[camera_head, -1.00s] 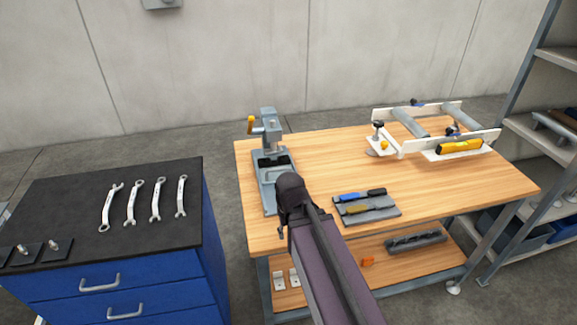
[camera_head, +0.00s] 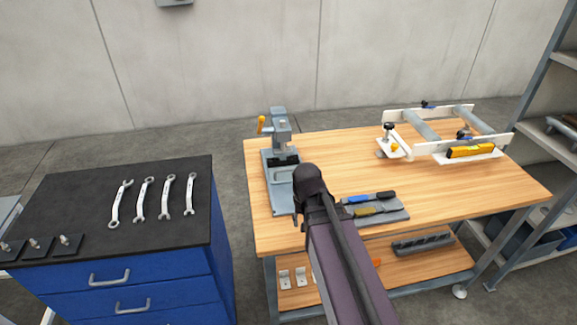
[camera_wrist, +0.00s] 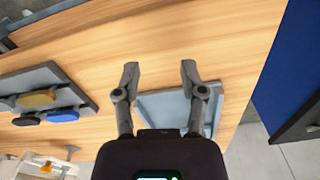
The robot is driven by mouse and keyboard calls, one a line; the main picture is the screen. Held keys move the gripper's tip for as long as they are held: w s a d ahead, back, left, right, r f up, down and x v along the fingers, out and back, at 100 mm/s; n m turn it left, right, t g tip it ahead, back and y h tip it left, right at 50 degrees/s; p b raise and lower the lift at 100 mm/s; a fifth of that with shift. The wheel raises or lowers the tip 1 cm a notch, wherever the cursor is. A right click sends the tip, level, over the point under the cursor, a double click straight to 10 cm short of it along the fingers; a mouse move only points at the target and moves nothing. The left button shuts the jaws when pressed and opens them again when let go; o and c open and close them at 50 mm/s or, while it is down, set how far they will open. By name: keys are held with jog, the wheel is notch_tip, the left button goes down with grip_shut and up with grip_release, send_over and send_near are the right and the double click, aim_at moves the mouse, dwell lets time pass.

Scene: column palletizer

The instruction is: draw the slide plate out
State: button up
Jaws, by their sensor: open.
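The grey press (camera_head: 281,132) with an orange-tipped lever stands at the left of the wooden table. A flat grey plate (camera_head: 282,200), which looks like the slide plate, lies at its front, near the table's left edge. In the wrist view this plate (camera_wrist: 168,103) lies below my gripper (camera_wrist: 159,70), partly hidden by the fingers and gripper body. The two fingers are apart with nothing held between them. I cannot tell the height of the fingertips above the plate. In the head view my arm hides most of the gripper.
A grey tray (camera_head: 384,217) with blue- and yellow-handled tools lies right of my arm. A white frame with rollers (camera_head: 437,127) and a yellow level (camera_head: 470,151) stand at the back right. A blue cabinet (camera_head: 105,283) with several wrenches is at the left. The table's middle is clear.

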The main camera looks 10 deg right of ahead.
aim_at(288, 169)
jog(key=w+r+m+t+p, duration=0.1)
jog(key=w+r+m+p, duration=0.2)
jog(key=w+m, duration=0.5)
jog(key=w+r+m+t+p, duration=0.1)
jog(key=w+r+m+p, duration=0.3)
jog(key=w, duration=1.2)
jog(key=m, duration=0.3)
jog(key=shift+w+r+m, duration=0.15)
jog(key=shift+r+m, duration=0.15)
jog(key=shift+m, duration=0.1)
jog(key=shift+d+f, duration=0.1)
jog(key=shift+f, duration=0.1)
jog(key=shift+w+f+b, duration=0.25)
jog(key=shift+f+b, duration=0.9)
jog(key=shift+b, duration=0.1)
jog(key=shift+w+f+b, duration=0.2)
jog(key=shift+f+b, duration=1)
jog(key=shift+b, duration=0.05)
jog(key=shift+w+f+b, duration=0.25)
jog(key=shift+f+b, duration=0.9)
jog(key=shift+b, duration=0.1)
grip_shut()
